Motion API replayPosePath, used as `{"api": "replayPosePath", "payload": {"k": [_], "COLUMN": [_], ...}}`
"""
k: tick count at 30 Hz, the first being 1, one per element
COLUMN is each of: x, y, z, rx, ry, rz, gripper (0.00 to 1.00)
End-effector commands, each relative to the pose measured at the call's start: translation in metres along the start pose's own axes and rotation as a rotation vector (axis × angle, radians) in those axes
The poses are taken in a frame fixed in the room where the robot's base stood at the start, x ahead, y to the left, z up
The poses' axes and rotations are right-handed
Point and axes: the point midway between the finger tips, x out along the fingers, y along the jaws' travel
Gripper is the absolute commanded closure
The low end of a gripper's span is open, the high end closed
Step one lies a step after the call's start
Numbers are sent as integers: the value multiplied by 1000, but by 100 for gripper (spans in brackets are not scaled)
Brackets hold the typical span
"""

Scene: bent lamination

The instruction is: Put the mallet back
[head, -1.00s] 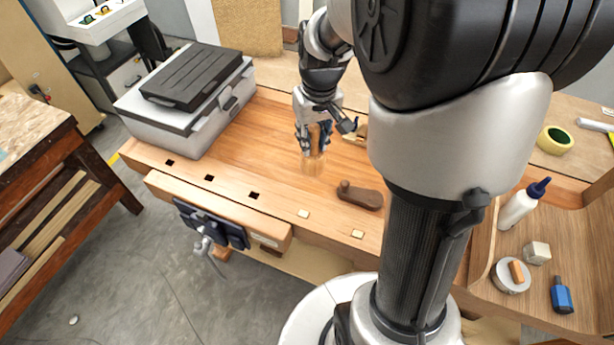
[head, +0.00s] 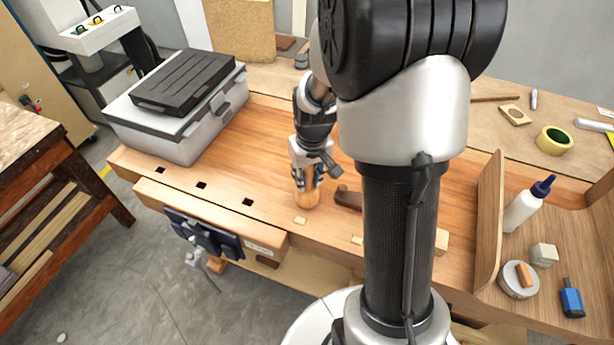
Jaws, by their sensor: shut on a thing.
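A dark brown wooden tool (head: 347,198) lies just right of the mallet, partly behind my arm. A grey toolbox (head: 170,125) stands at the left. A vise (head: 203,235) is on the front edge. A wooden tray (head: 489,225) with a glue bottle (head: 527,205) is at right.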

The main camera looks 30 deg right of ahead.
Motion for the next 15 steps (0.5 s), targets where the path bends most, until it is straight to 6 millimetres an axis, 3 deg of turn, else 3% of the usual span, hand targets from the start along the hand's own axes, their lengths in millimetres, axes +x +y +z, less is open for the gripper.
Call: {"api": "replayPosePath", "payload": {"k": [5,6,15], "x": [3,4,2], "y": [0,0,0], "z": [0,1,0], "rx": [0,0,0], "ry": [1,0,0], "rz": [0,0,0], "gripper": [100,76,56]}}
